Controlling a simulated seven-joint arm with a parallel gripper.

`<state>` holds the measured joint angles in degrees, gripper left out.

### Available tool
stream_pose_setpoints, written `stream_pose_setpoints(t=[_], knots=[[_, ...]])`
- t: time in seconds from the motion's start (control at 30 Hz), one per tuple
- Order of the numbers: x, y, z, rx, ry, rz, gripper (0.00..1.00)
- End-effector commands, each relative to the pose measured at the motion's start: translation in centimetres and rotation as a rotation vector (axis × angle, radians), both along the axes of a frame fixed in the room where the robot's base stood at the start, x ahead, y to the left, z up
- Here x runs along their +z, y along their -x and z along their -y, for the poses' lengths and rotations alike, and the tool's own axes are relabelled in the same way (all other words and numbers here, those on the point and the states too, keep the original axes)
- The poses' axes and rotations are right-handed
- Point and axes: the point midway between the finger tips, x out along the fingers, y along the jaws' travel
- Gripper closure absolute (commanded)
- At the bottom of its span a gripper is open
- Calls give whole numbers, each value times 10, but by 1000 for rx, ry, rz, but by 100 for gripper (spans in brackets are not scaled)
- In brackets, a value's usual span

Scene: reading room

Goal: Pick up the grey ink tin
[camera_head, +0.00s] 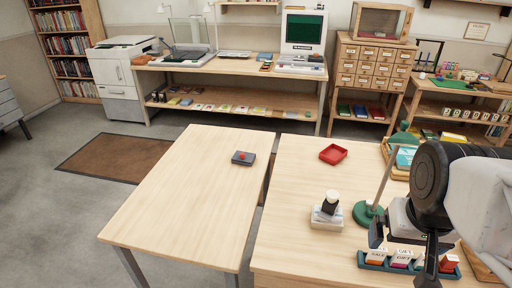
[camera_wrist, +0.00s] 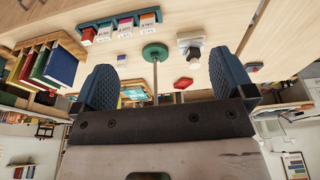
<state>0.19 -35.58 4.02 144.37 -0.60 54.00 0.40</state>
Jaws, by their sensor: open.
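The grey ink tin (camera_head: 243,158) looks like the small dark grey, flat box with a red knob on its lid, near the right edge of the left table (camera_head: 180,190). It also shows, small, at the right in the wrist view (camera_wrist: 254,67). My gripper (camera_head: 403,252) is at the lower right of the head view, over the right table (camera_head: 300,250), well away from the tin. In the wrist view my gripper (camera_wrist: 163,62) has its two blue fingers wide apart, with nothing held between them.
On the right table stand a red tray (camera_head: 333,154), a white block with a black-and-white stamp (camera_head: 327,212), a green round-based stand (camera_head: 367,213) with a rod, and a rack of labelled blocks (camera_head: 400,265). A gap separates the tables. The left table is otherwise clear.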

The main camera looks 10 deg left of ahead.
Motion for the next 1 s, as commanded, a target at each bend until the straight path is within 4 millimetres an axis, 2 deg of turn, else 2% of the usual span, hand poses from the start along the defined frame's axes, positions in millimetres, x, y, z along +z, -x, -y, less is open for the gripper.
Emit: stream_pose_setpoints(t=[0.27,0.7,1.0], knots=[[15,-41,-10,85,13,-16,0],[37,-143,-41,291,42,-48,0],[39,-214,-71,433,60,-70,0]])
